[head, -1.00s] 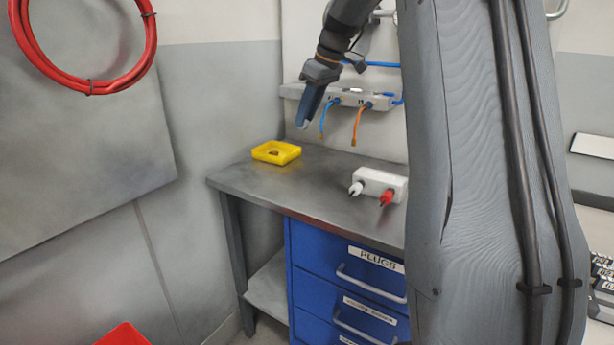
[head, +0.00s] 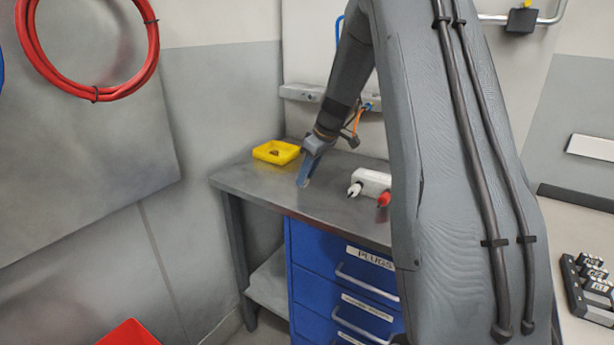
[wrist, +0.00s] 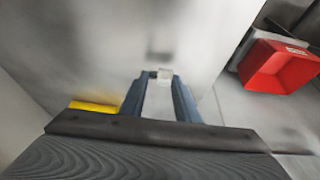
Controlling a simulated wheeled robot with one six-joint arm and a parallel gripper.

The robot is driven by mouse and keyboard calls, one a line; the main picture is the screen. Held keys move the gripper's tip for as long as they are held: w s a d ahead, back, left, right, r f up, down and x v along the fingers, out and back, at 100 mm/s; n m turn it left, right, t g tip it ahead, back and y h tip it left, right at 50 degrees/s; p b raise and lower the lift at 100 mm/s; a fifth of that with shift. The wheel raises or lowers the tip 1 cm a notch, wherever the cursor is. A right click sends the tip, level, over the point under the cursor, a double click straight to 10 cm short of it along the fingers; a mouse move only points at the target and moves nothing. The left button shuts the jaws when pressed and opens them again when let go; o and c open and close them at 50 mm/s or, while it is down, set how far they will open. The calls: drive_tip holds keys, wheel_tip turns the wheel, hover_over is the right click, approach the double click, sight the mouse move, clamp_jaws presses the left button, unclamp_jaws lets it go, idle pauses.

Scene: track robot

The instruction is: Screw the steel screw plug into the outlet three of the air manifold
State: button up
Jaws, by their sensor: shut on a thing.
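My gripper (head: 303,181) points down low over the grey workbench, between the yellow tray and the white block. In the wrist view its two blue fingers (wrist: 160,78) are shut on a small pale metallic piece (wrist: 163,74), which looks like the steel screw plug. Its thread cannot be made out. The grey bar on the back wall (head: 299,92), which looks like the air manifold, is partly hidden behind my arm. An orange hose (head: 357,121) hangs from it. I cannot tell which outlet is number three.
A yellow tray (head: 266,157) stands on the workbench (head: 250,180), left of my gripper. A white block (head: 374,180) with white and red fittings stands to the right. Blue drawers (head: 330,262) are below. A red bin (head: 128,334) is at lower left and shows in the wrist view (wrist: 280,66).

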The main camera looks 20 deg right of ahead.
drive_tip(key=shift+f, duration=0.5)
drive_tip(key=shift+f, duration=0.1)
drive_tip(key=shift+f, duration=0.1)
drive_tip(key=o, duration=1.1)
drive_tip(key=shift+o, duration=0.2)
drive_tip(key=d+b+v, duration=0.1)
drive_tip(key=b+v, duration=0.1)
drive_tip(key=v, duration=0.4)
drive_tip(key=s+a+f+m+g, duration=0.1)
drive_tip(key=s+a, duration=0.4)
drive_tip(key=s, duration=0.5)
drive_tip(key=s+a+f+m+g+h, duration=0.1)
drive_tip(key=s+a+f+m, duration=0.2)
drive_tip(key=s, duration=0.8)
drive_tip(key=s+a+f+m+g+h, duration=0.1)
drive_tip(key=s+a+f+m, duration=0.1)
drive_tip(key=s+a+f, duration=0.3)
drive_tip(key=s+a, duration=0.4)
drive_tip(key=s, duration=0.2)
drive_tip(key=shift+s+a+m, duration=0.15)
drive_tip(key=shift+s+m, duration=0.1)
drive_tip(key=shift+m, duration=0.15)
